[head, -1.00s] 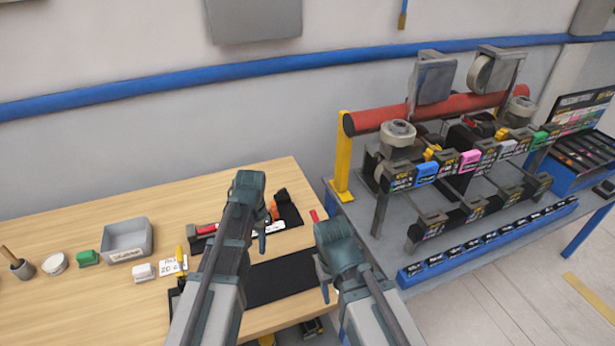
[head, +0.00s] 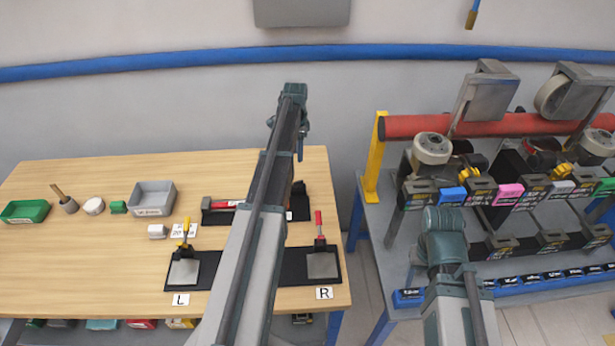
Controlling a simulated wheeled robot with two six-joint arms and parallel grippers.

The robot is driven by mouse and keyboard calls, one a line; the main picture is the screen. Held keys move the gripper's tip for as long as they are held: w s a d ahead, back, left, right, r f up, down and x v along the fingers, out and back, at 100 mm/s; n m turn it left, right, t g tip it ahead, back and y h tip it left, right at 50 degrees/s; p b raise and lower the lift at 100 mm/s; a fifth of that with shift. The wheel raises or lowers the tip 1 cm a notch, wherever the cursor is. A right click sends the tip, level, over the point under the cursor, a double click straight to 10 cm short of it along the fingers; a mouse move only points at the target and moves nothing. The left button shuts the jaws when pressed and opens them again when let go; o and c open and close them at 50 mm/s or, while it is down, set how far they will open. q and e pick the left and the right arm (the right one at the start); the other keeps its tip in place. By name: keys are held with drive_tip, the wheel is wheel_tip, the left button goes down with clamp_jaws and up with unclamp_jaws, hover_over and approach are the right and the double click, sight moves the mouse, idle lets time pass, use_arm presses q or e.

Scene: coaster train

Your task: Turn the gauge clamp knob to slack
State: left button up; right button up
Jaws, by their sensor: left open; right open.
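No part is clearly a gauge clamp knob at this size. On the coaster train (head: 500,190) at the right, yellow knob-like parts (head: 474,161) sit behind the row of coloured labels. On the wooden table, a yellow-handled clamp (head: 185,262) stands by the L card and a red-handled clamp (head: 321,260) by the R card. My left gripper (head: 300,148) is open and empty, high over the table's back edge. My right gripper (head: 411,277) is open in front of the train's left end; its fingers are partly hidden by its wrist.
The wooden table (head: 100,255) holds a grey bin (head: 152,198), a green tray (head: 25,211) and small items. A gap separates the table from the train's bench.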

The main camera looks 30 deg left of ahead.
use_arm(q)
drive_tip(key=shift+f, duration=0.1)
drive_tip(key=b, duration=1.4)
approach(298, 184)
drive_tip(key=f, duration=0.8)
drive_tip(key=shift+w+a, duration=0.15)
drive_tip(key=shift+w, duration=0.15)
drive_tip(key=shift+r, duration=0.1)
drive_tip(key=shift+c, duration=0.3)
clamp_jaws()
